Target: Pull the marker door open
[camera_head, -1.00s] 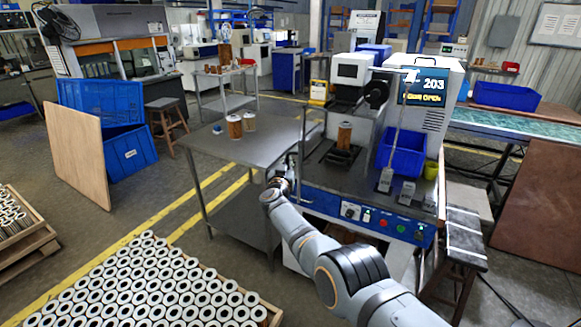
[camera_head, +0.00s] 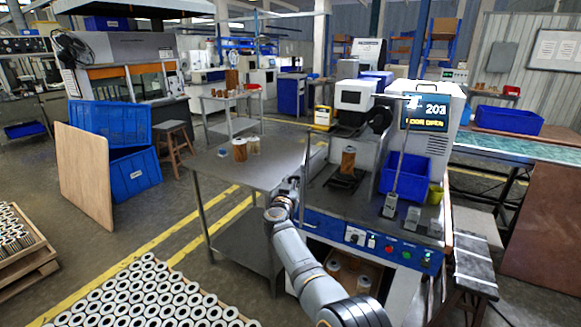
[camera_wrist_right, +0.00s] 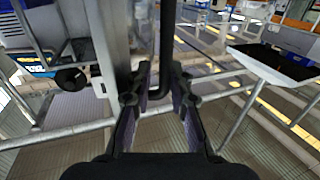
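The marker (camera_head: 438,150) is the pale machine at right; its screen reads 203 and seems to say DOOR OPEN. A thin upright panel (camera_head: 306,165), apparently the door seen nearly edge-on, stands at the left of its bench. My right gripper (camera_head: 287,188) is beside this panel, its fingers too small to judge there. In the right wrist view a grey panel (camera_wrist_right: 108,45) and a black bar handle (camera_wrist_right: 167,40) rise ahead. The fingers of my right gripper (camera_wrist_right: 158,95) are apart, with the handle's lower end between or just beyond their tips; contact is unclear. My left gripper is out of view.
A steel table (camera_head: 222,168) with cartridges (camera_head: 240,150) stands left of the bench. A cartridge (camera_head: 348,160) stands upright in the marker's working area. A blue bin (camera_head: 403,176) is at its right. Many cartridges (camera_head: 135,295) fill the lower left.

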